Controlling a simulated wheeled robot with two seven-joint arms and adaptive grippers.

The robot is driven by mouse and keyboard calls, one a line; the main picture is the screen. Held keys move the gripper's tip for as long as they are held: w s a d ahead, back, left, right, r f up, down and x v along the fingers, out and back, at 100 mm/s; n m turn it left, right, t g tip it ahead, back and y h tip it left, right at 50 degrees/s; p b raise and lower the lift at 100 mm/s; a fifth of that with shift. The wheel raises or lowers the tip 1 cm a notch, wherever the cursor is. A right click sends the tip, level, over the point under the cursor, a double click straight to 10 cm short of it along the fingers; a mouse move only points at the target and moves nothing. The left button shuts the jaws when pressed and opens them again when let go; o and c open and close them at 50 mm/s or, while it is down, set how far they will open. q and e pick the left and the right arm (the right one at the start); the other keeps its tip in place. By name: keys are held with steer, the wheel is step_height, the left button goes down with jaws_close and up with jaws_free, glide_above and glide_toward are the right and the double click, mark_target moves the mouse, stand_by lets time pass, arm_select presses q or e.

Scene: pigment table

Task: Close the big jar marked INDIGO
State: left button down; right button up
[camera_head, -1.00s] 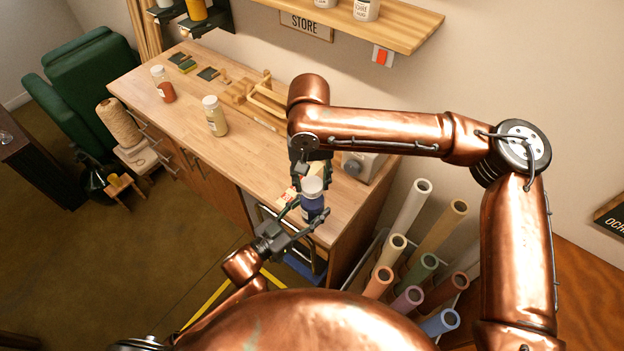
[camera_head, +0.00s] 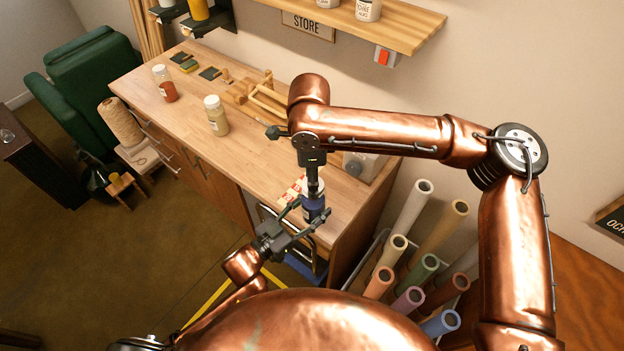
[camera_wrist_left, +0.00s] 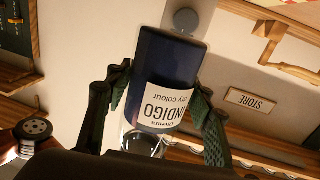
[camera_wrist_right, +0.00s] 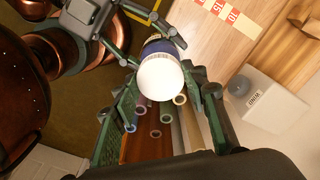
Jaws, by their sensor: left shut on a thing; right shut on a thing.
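My left gripper (camera_head: 309,213) is shut around the jar's body, one finger on each side. My right gripper (camera_head: 314,184) points straight down over the jar's top. In the right wrist view its fingers are shut on the white lid (camera_wrist_right: 161,78), which sits over the jar's mouth. I cannot tell how tightly the lid is seated, and the fingers mostly hide it in the head view.
A jar of pale powder (camera_head: 216,116) and a jar of orange-red powder (camera_head: 165,84) stand farther left on the wooden table (camera_head: 247,160). A wooden frame (camera_head: 265,97) lies at the back. A grey box (camera_wrist_right: 265,103) with a knob stands nearby. Rolled tubes (camera_head: 410,209) stand below, right.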

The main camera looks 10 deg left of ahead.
steer(key=o, duration=0.8)
steer(key=shift+r, duration=0.1)
steer(key=shift+r, duration=2.2)
steer(key=shift+c, duration=0.3)
